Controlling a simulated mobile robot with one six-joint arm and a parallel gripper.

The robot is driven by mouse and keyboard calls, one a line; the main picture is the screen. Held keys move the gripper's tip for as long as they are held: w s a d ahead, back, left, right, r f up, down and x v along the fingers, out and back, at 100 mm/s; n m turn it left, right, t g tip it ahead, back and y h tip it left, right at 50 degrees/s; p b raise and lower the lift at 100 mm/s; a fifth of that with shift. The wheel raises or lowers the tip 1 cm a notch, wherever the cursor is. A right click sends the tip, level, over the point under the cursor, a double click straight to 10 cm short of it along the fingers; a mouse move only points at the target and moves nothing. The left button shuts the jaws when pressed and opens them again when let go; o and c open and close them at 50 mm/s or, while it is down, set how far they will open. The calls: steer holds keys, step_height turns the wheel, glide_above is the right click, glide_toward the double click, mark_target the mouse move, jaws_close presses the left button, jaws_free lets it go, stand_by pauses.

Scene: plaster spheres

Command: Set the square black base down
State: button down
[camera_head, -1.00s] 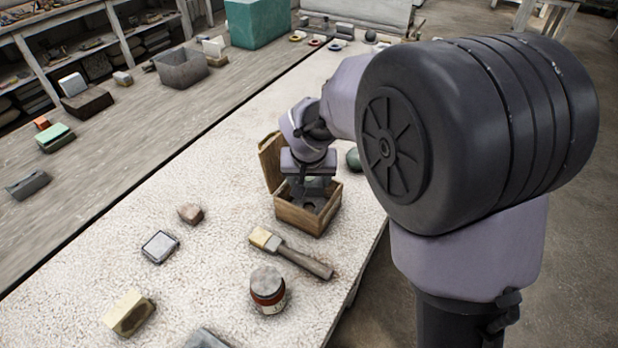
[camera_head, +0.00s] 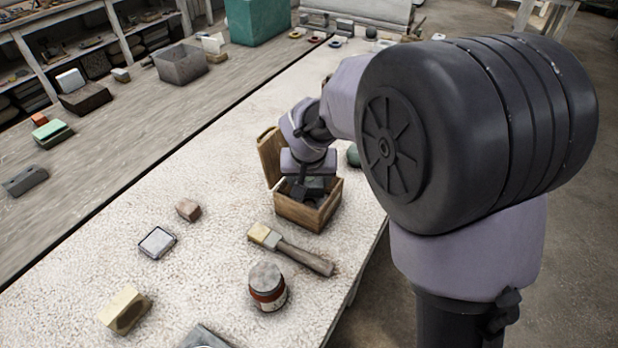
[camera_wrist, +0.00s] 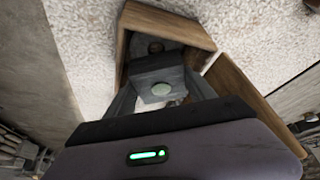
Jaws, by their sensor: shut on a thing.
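My gripper (camera_head: 307,188) points down into an open wooden box (camera_head: 303,216) on the speckled table. In the wrist view its two fingers (camera_wrist: 160,93) are shut on the square black base (camera_wrist: 157,66), which looks dark grey there, with a pale round spot on its near side. The base is inside the mouth of the box (camera_wrist: 195,33). I cannot tell whether it touches the bottom. In the head view my wrist and fingers hide most of it.
The box's lid (camera_head: 270,155) stands open at its left. A brush (camera_head: 290,248), a jar (camera_head: 267,286), a small reddish block (camera_head: 188,209) and a framed square (camera_head: 157,242) lie nearer. A green ball (camera_head: 353,156) sits behind the box.

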steer(key=shift+f+b, duration=1.8)
steer(key=shift+f, duration=0.05)
steer(key=shift+c, duration=1.2)
jaws_free()
steer(key=shift+a, duration=0.15)
steer(key=shift+f, duration=0.1)
steer(key=shift+d+r+p, duration=0.2)
steer(key=shift+r+p, duration=1.25)
steer(key=shift+r, duration=0.7)
steer(key=shift+f, duration=0.1)
